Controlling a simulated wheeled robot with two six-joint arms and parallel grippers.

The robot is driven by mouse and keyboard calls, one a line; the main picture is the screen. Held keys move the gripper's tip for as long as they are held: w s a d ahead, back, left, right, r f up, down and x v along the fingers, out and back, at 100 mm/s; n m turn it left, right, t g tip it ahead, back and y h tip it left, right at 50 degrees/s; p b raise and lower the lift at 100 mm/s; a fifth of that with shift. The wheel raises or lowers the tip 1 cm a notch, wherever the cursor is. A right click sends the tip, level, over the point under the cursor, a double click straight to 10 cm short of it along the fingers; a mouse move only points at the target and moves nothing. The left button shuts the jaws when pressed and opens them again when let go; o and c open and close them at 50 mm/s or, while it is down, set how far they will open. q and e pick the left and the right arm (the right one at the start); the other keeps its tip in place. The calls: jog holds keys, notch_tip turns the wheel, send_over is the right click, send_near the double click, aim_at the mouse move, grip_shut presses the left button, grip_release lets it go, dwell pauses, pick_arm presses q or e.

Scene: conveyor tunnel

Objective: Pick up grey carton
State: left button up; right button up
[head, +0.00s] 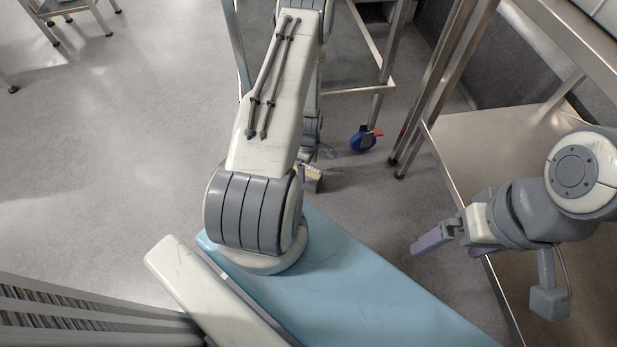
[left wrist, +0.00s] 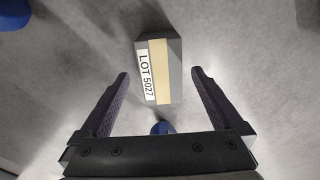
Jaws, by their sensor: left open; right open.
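The grey carton (left wrist: 174,60) lies on the floor in the left wrist view, with a pale tape strip and a white label reading LOT 5027. My left gripper (left wrist: 160,74) is open, with one finger on each side of the carton in that view and clear gaps to both. How far the fingertips are above it is hard to tell. In the head view a small part of the carton (head: 312,179) shows beside my left arm, which hides most of that gripper. My right gripper (head: 446,242) is open and empty at the right, near the steel table.
A steel table (head: 465,150) with a lower shelf stands at the right. A blue caster (left wrist: 162,128) also shows between the fingers' bases in the left wrist view. Grey floor (head: 120,150) is open at the left.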

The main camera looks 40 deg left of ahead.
pick_arm(q)
jog(key=shift+f+b, duration=0.3)
jog(key=shift+f, duration=0.65)
jog(key=f+b, duration=0.4)
jog(key=f, duration=0.1)
jog(key=shift+s+a, duration=0.1)
jog(key=shift+a, duration=0.3)
jog(key=shift+r, duration=0.1)
jog(key=c, duration=1.5)
jog(key=shift+r, duration=0.1)
